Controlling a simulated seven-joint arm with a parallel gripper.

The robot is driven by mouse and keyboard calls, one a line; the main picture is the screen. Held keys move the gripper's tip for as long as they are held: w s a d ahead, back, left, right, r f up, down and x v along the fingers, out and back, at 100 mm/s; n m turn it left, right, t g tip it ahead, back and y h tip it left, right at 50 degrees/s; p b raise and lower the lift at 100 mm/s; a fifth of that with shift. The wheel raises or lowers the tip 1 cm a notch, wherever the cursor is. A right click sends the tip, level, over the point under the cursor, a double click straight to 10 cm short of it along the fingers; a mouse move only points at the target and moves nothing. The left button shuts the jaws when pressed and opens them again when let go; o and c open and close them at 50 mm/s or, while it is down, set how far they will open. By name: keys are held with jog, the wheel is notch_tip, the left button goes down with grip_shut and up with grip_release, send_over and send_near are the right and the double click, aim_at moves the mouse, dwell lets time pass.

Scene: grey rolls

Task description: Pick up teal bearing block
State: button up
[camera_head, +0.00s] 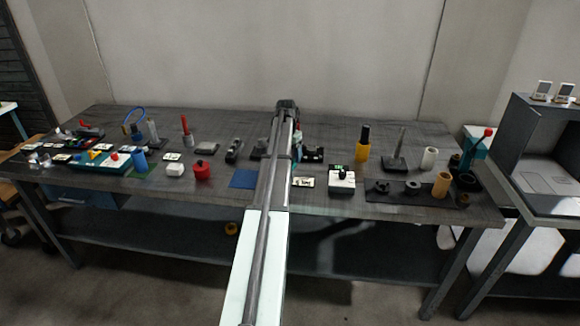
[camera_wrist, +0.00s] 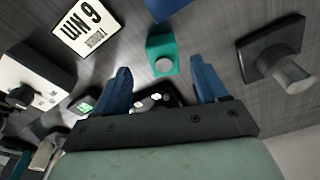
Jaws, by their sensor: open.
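The teal bearing block (camera_wrist: 155,46) shows in the wrist view, a small block with a round grey part on it, on the dark table top. My gripper (camera_wrist: 161,65) is open, with one blue finger on each side of the picture and the block between and just beyond the tips. I see no contact between fingers and block. The height of the fingers above the table is hard to tell.
In the wrist view a black base with a grey cylinder (camera_wrist: 284,65) stands right. A white label card (camera_wrist: 88,28) and a white box (camera_wrist: 25,78) lie left. A dark piece (camera_wrist: 155,98) sits between the finger roots. A blue mat (camera_head: 243,179) lies left of my arm.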

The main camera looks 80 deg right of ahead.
jog(key=f, duration=0.2)
jog(key=d+f, duration=0.1)
jog(key=f, duration=0.1)
jog(key=shift+f, duration=0.2)
grip_shut()
dwell(0.5)
